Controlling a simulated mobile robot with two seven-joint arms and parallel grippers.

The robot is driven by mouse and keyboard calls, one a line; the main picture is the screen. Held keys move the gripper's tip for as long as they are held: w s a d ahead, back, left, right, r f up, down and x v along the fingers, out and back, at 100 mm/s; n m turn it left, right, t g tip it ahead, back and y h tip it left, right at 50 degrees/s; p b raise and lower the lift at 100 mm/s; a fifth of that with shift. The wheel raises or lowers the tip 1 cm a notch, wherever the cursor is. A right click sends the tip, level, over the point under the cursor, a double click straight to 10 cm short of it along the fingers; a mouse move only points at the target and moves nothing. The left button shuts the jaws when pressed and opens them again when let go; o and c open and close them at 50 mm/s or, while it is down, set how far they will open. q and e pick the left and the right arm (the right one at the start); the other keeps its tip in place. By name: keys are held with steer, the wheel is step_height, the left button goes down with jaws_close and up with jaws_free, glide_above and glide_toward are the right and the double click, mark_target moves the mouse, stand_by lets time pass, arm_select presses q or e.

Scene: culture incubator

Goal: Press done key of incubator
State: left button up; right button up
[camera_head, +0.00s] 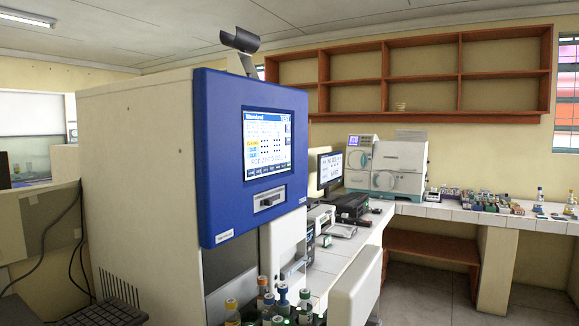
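A tall cream cabinet (138,180) with a blue front panel (224,120) stands close by at the left; it may be the incubator, but I cannot confirm that. Its panel carries a lit touchscreen (267,143) with rows of text, dot marks and a row of dark keys along the bottom edge. The key labels are too small to read, so I cannot tell which one is the done key. A small grey slot (269,201) sits below the screen. Neither of my grippers shows in this view.
Several capped bottles (282,303) stand in front of the cabinet, beside a white rounded box (355,289). A counter (450,212) along the back wall holds white lab machines (398,168) and small items. A monitor (330,168) stands right of the cabinet. Grey floor (425,290) shows at the right.

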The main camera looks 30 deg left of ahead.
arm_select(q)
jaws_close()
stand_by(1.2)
